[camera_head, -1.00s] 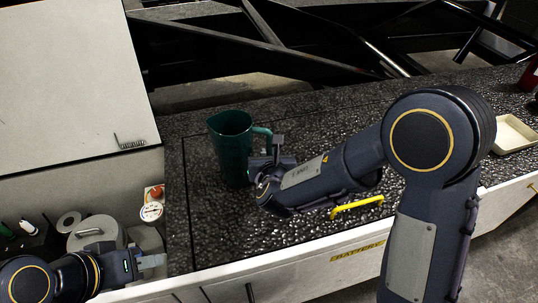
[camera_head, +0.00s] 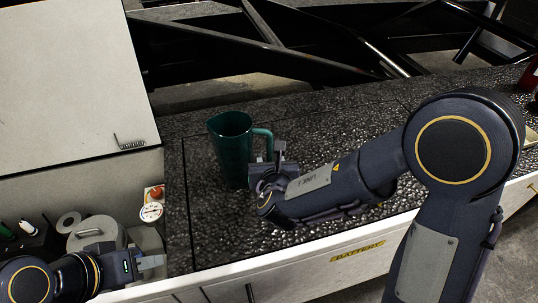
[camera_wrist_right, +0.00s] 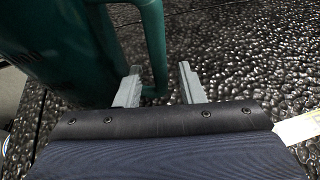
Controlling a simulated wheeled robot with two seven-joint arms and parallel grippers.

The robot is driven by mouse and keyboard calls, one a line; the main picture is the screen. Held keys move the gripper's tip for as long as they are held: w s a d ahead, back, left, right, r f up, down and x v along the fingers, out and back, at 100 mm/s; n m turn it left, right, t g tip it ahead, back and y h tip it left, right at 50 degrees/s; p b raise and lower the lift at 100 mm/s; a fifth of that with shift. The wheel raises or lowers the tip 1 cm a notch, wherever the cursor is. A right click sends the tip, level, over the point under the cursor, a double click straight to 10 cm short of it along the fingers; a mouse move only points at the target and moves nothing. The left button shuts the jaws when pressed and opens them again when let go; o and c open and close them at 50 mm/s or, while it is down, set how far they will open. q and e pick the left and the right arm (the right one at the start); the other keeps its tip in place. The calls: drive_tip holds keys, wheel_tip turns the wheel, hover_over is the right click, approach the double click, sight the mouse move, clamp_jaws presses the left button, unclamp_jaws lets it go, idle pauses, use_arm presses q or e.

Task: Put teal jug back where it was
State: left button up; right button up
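The teal jug (camera_head: 230,150) stands upright on the dark pebbled belt surface, near its left end, with its handle on the right side. My right gripper (camera_head: 268,158) is beside the handle. In the right wrist view the jug (camera_wrist_right: 60,45) fills the upper left. The handle (camera_wrist_right: 156,45) hangs down just ahead of the two spread fingers (camera_wrist_right: 160,88), its lower end near the left finger. The fingers are apart with nothing clamped between them. My left gripper (camera_head: 152,262) is low at the left, away from the jug; its fingers are too small to read.
The belt (camera_head: 330,125) is clear behind and right of the jug. A white front edge (camera_head: 290,262) carries a yellow BATTERY label. Dark beams (camera_head: 300,60) stand behind. My right arm hides most of a cream tray (camera_head: 532,135).

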drive_tip(key=v, duration=0.8)
drive_tip(key=shift+s, duration=0.3)
drive_tip(key=s+d+f+m+g+h, duration=0.1)
drive_tip(key=s+d+m+g+h, duration=0.15)
drive_tip(key=d+m, duration=0.6)
drive_tip(key=s+d+m+g+h, duration=0.2)
drive_tip(key=s+d+m+g, duration=0.2)
drive_tip(key=d+m, duration=0.5)
drive_tip(key=s+m+g+y, duration=0.3)
drive_tip(key=s+m+y, duration=0.3)
drive_tip(key=s+m, duration=0.7)
wheel_tip(320, 180, up, 7)
drive_tip(key=w+a+m+t+y+p, duration=0.1)
drive_tip(key=m+y+p, duration=0.1)
drive_tip(key=m+p, duration=0.3)
drive_tip(key=shift+a+m+t, duration=0.35)
drive_tip(key=shift+m, duration=0.7)
